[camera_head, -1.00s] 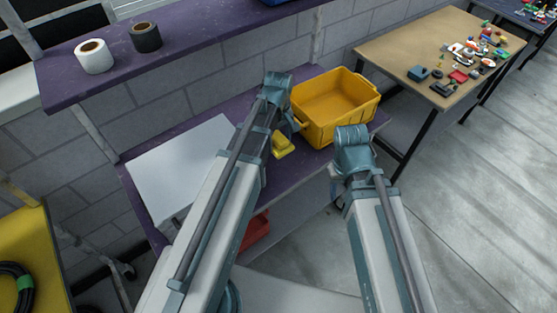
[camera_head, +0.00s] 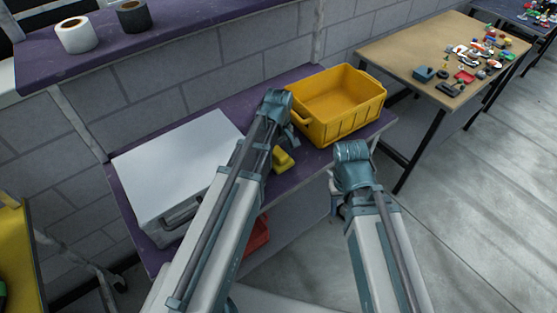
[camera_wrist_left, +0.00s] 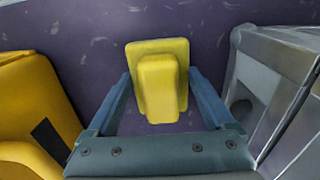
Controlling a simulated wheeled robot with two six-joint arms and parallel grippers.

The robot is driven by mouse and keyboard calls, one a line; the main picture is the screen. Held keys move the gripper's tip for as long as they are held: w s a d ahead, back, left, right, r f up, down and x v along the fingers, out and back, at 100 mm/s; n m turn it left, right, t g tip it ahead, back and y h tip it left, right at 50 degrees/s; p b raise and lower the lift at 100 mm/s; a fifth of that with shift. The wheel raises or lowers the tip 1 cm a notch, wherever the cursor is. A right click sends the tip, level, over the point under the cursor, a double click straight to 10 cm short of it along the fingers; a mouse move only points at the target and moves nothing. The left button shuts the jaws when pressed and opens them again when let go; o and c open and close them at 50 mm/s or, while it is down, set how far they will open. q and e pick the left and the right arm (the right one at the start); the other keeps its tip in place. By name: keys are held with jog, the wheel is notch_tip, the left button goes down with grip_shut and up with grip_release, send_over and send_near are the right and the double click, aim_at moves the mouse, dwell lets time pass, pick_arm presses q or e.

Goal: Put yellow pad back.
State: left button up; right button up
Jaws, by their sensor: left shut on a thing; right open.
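The yellow pad (camera_head: 283,161) shows in the head view on the purple shelf, partly hidden by my left arm. In the left wrist view the yellow pad (camera_wrist_left: 160,80), a flat plate with a raised block, lies between my left gripper's two blue fingers. My left gripper (camera_wrist_left: 158,100) is shut on the pad, with purple surface behind it. In the head view the left gripper (camera_head: 285,143) is just left of the yellow crate. My right gripper (camera_head: 337,200) is over the floor in front of the shelf, its fingertips mostly hidden; it is open.
A yellow crate (camera_head: 345,115) stands right of the pad; a white case (camera_head: 170,165) stands to its left. Both flank the left gripper in the wrist view. A red bin (camera_head: 258,235) sits below. A tan table (camera_head: 415,50) with small parts stands at the back right.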

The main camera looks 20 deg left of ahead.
aim_at(278, 152)
pick_arm(q)
jog(key=shift+f, duration=0.15)
jog(key=o, duration=1)
jog(key=shift+o, duration=0.2)
notch_tip(278, 152, up, 13)
jog(key=p, duration=1.2)
jog(key=s+d+m+y, duration=0.1)
jog(key=s+d+m, duration=0.9)
jog(key=s+m, duration=0.4)
jog(key=shift+f, duration=0.2)
